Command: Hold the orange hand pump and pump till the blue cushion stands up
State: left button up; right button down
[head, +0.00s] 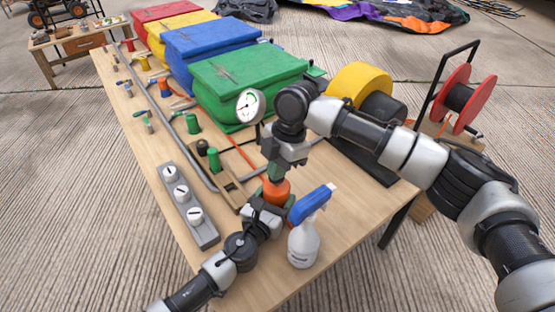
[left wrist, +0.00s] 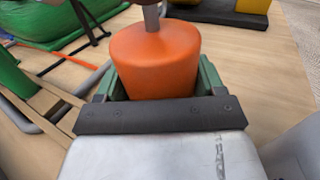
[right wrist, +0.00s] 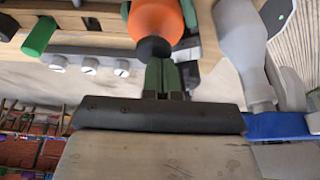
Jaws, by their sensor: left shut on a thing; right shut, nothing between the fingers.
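The orange hand pump (head: 276,190) stands on the wooden table near its front. My left gripper (head: 265,208) is shut around the pump's orange body, which also shows between the fingers in the left wrist view (left wrist: 155,60). My right gripper (head: 275,172) is shut above the pump, its fingertips at the dark top of the pump in the right wrist view (right wrist: 158,65). Nothing is between its fingers; whether they touch the top I cannot tell. The blue cushion (head: 210,48) is a puffy block in the row at the back, between the yellow and green cushions.
A spray bottle (head: 304,240) with a blue head stands just right of my left gripper. A grey strip with white knobs (head: 181,192) lies to the left. A green cushion (head: 245,85), a gauge (head: 249,106) and a yellow roll (head: 360,84) stand behind my right arm.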

jog(key=shift+s+f, duration=0.1)
jog(key=shift+f, duration=0.65)
jog(key=a+v, duration=0.1)
jog(key=v, duration=1.3)
jog(key=shift+s+r, duration=0.3)
jog(key=shift+s, duration=0.05)
jog(key=shift+d, duration=0.1)
pick_arm(q)
jog(key=o, duration=1.3)
